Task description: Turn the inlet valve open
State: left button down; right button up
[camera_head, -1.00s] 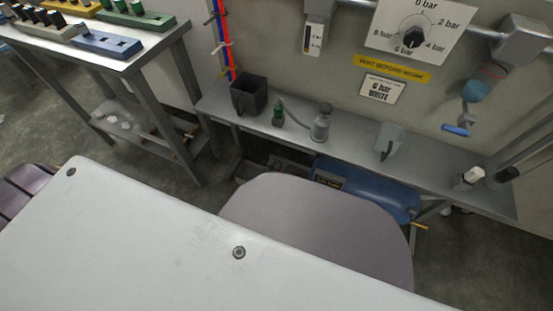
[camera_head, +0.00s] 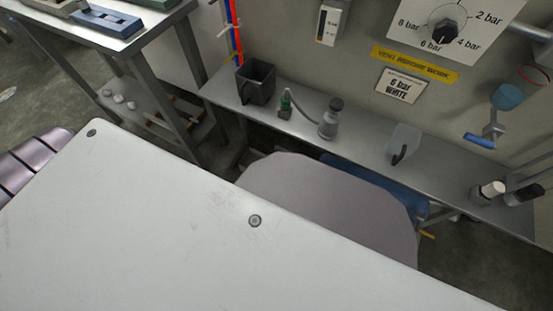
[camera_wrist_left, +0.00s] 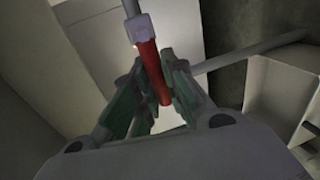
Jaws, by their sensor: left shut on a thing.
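In the left wrist view my left gripper (camera_wrist_left: 156,92), with green finger pads, is shut on a red lever handle (camera_wrist_left: 149,70). The handle lies between the pads and joins a pale fitting (camera_wrist_left: 142,30) at its upper end. I take it to be the inlet valve's lever, but its label and surroundings are not clear here. No red handle or left gripper shows in the head view. My right gripper is in neither view.
The head view shows a white tabletop (camera_head: 150,215) in front. A wall bench (camera_head: 360,155) carries a dark pot (camera_head: 256,82) and bottles. Above it are a pressure dial (camera_head: 443,32), a yellow sign (camera_head: 415,64) and a blue-handled fitting (camera_head: 480,140).

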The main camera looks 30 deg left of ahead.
pick_arm(q)
jog(key=shift+f, duration=0.1)
jog(key=c, duration=1.5)
grip_release()
jog(key=shift+o, duration=0.2)
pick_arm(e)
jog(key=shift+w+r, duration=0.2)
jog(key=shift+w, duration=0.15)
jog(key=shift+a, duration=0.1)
pick_arm(q)
jog(key=s+r, duration=0.2)
jog(key=s, duration=0.9)
jog(key=shift+s+a+r, duration=0.2)
jog(key=shift+s+a, duration=0.05)
jog(key=shift+s, duration=0.15)
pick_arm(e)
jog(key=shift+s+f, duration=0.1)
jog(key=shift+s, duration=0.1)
pick_arm(q)
jog(key=shift+d, duration=0.1)
